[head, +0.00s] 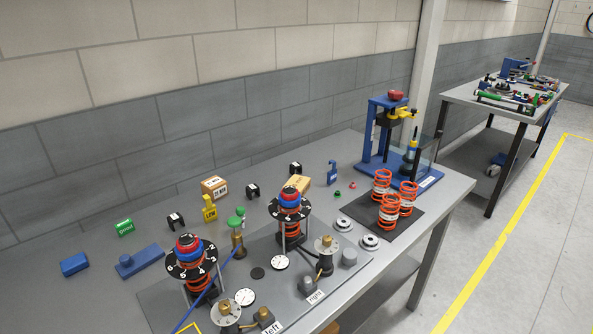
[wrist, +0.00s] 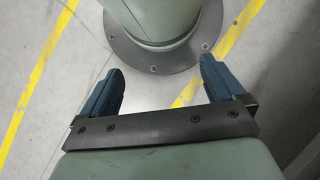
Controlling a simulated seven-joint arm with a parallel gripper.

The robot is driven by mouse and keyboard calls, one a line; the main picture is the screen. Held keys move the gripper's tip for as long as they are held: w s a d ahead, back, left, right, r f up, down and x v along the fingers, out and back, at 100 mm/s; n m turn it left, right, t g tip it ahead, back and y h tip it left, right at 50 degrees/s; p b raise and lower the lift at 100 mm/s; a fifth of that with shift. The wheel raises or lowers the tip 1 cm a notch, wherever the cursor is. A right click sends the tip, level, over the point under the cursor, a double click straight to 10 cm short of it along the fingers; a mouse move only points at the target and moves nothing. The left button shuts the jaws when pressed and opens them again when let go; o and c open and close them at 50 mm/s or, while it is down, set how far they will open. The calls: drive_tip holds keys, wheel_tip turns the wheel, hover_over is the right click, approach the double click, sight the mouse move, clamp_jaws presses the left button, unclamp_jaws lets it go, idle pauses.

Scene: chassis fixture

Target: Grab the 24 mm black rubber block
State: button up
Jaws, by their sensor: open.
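Several small black blocks with white markings stand on the grey workbench (head: 85,225). One black block (head: 176,221) is at the left, a second black block (head: 253,191) is near the middle, and a third black block (head: 295,168) is farther back. Their markings are too small to read, so I cannot tell which is 24 mm. My gripper (wrist: 160,66) shows in the wrist view with its two blue fingers wide apart and nothing between them. It points at the floor and my base, away from the blocks. It is not in the head view.
Two spring assemblies (head: 290,202) (head: 190,250) stand at the bench front. A yellow bottle-like item (head: 209,208), a cardboard box (head: 214,187) and a green cylinder (head: 124,227) stand near the blocks. A blue press (head: 385,140) and orange springs (head: 389,211) are at the right.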

drive_tip(key=c, duration=0.3)
drive_tip(key=shift+c, duration=0.2)
